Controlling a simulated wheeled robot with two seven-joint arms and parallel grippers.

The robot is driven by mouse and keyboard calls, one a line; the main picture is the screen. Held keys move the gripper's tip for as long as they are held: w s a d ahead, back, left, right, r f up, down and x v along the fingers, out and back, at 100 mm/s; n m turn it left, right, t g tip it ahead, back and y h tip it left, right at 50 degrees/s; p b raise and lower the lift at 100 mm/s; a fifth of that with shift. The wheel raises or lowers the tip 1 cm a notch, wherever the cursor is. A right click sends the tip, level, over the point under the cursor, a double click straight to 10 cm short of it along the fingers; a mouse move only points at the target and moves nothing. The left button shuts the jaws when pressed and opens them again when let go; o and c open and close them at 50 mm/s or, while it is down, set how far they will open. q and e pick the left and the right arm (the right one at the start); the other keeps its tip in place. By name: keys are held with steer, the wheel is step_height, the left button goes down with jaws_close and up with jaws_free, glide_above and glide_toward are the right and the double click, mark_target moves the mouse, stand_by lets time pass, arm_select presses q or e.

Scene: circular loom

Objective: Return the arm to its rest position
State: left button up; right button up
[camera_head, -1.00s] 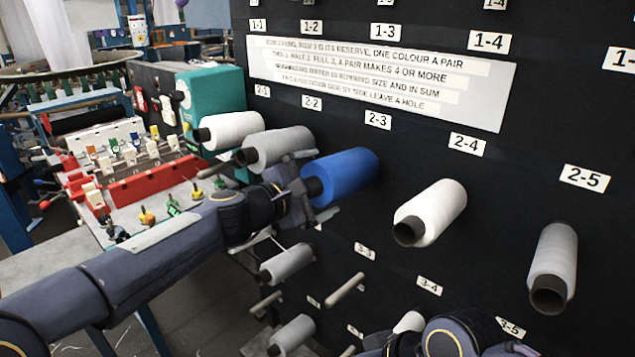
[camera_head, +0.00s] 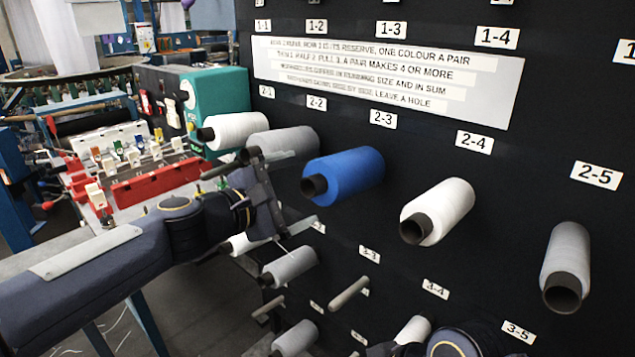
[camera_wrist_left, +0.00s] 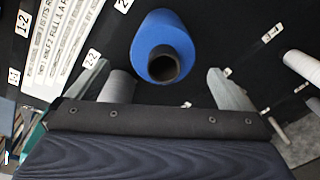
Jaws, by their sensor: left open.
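My left gripper (camera_head: 272,195) is open and empty in the head view, in front of the rack and to the left of the blue spool (camera_head: 343,177). The blue spool sits on the rack in the second row, near label 2-3. In the left wrist view, the two fingers stand wide apart, and the blue spool (camera_wrist_left: 163,50) shows beyond them with nothing between the tips. A grey spool (camera_head: 283,144) is just behind the left gripper. Part of my right arm shows at the bottom right edge; its jaws cannot be made out.
The black rack (camera_head: 430,130) carries white spools (camera_head: 438,212), a grey spool (camera_head: 566,266) and a bare peg (camera_head: 348,292). More spools stick out below the left gripper. A machine panel with red parts (camera_head: 160,182) stands at the left, close to my left arm.

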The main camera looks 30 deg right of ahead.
arm_select(q)
steer(key=s+a+f+m+y, duration=0.2)
steer(key=s+a, duration=0.1)
steer(key=a, duration=0.6)
steer(key=s+a+f+m+t+y, duration=0.1)
steer(key=s+a+m, duration=0.1)
steer(key=a, duration=0.7)
steer(key=s+a+f+m+y, duration=0.2)
steer(key=s+a, duration=0.1)
steer(key=a, duration=0.5)
steer(key=s+a+f+m+g+y, duration=0.1)
steer(key=s+a+f+m+y, duration=0.2)
steer(key=s+a+f, duration=1.2)
steer(key=s+a+y, duration=0.1)
steer(key=s+y, duration=0.1)
steer(key=y, duration=0.1)
steer(key=shift+a+f+y, duration=0.3)
steer(key=shift+a+f, duration=0.05)
steer(key=shift+a, duration=0.05)
